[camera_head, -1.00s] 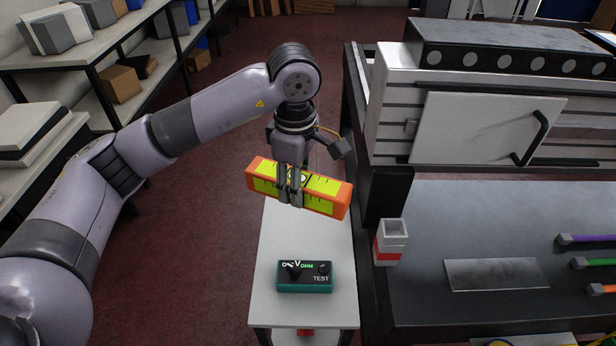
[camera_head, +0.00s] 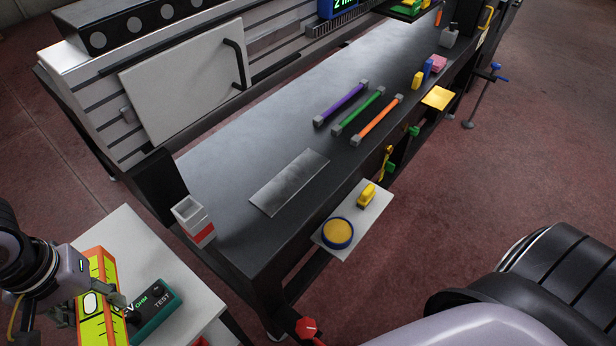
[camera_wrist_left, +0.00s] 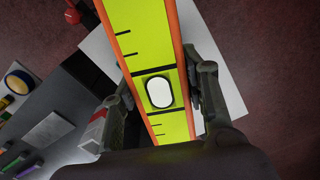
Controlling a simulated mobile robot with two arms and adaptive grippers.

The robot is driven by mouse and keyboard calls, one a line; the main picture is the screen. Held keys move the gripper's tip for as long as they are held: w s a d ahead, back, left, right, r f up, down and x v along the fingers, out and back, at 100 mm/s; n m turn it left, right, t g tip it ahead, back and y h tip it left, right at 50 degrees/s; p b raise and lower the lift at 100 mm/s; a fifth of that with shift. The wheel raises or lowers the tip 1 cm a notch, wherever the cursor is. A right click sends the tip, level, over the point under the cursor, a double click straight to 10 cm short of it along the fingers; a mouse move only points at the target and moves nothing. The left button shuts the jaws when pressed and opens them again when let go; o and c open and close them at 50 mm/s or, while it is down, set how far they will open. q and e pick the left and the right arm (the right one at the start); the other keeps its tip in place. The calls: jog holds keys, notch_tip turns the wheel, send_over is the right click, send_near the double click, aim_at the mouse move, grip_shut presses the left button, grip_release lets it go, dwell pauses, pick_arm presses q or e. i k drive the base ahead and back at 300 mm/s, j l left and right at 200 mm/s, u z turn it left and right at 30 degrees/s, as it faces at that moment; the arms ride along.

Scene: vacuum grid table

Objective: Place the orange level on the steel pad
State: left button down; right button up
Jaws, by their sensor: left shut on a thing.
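The orange level (camera_head: 96,264), with yellow-green faces and a pale vial, is at the lower left of the head view. My left gripper (camera_head: 92,308) is shut on it, holding it above the small white side table. In the left wrist view the level (camera_wrist_left: 146,40) runs between the fingers of my left gripper (camera_wrist_left: 163,88). The steel pad (camera_head: 289,182) is a flat grey rectangle on the dark workbench, right of the level and bare. My right gripper is out of view.
A teal tester (camera_head: 154,308) sits on the side table (camera_head: 114,227) beside the level. A red-and-white holder (camera_head: 194,218) stands at the bench's near left corner. Purple, green and orange bars (camera_head: 368,118) lie beyond the pad. The bench (camera_head: 235,147) is clear around the pad.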

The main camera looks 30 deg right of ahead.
aim_at(291, 179)
jog(key=l+z, duration=0.2)
jog(key=z, duration=0.2)
jog(key=l+z, duration=0.2)
jog(key=z, duration=0.25)
jog(key=i+l+z, duration=0.15)
jog(key=z, duration=0.25)
